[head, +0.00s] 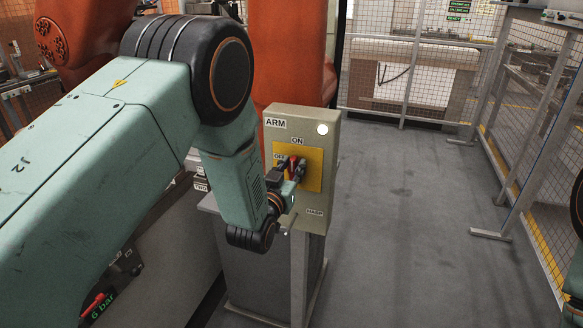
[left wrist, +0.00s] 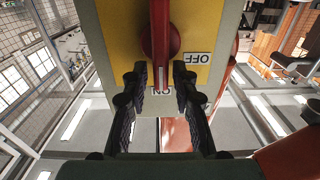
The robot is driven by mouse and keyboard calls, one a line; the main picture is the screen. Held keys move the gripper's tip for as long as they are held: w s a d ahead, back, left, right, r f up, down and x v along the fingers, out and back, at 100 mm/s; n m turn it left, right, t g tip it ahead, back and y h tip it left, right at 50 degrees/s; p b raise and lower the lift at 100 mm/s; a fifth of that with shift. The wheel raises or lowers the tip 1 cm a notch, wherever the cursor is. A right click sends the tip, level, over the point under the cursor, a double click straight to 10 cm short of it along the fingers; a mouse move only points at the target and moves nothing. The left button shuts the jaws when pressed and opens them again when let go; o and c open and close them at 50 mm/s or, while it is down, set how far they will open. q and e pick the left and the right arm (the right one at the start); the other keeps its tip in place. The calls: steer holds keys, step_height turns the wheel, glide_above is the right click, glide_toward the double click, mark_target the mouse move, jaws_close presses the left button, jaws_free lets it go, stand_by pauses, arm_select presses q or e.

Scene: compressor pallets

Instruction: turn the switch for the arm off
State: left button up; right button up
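The switch box labelled ARM (head: 318,205) is a beige box on a grey stand, with a yellow plate (head: 314,160). Its red rotary handle (head: 292,165) is partly hidden by my left gripper (head: 290,172) in the head view. In the left wrist view, the red handle (left wrist: 161,40) points to the ON label (left wrist: 161,91); the OFF label (left wrist: 197,58) is to one side. My left gripper (left wrist: 160,78) is open, its dark fingers on either side of the handle, with visible gaps. My right gripper is out of view.
A white lamp (head: 322,129) glows on the box's upper corner. A HASP label (head: 314,212) is low on its face. Orange machinery (head: 285,55) stands behind. Mesh fencing (head: 415,70) bounds the back and right; the grey floor (head: 400,230) right of the box is clear.

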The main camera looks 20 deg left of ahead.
arm_select(q)
steer(key=shift+a, duration=0.1)
jaws_close()
steer(key=shift+f, duration=0.1)
steer(key=shift+a+f+n+b, duration=0.45)
steer(key=shift+f+n+b, duration=0.05)
steer(key=shift+n, duration=2.45)
steer(key=shift+a+f+n+b, duration=0.4)
steer(key=shift+f+n+b, duration=0.1)
steer(key=shift+n, duration=2.4)
steer(key=shift+a+f+n+b, duration=0.45)
steer(key=shift+n+b, duration=0.05)
steer(key=shift+n, duration=2.75)
steer(key=shift+o, duration=1.6)
jaws_free()
steer(key=shift+w, duration=0.1)
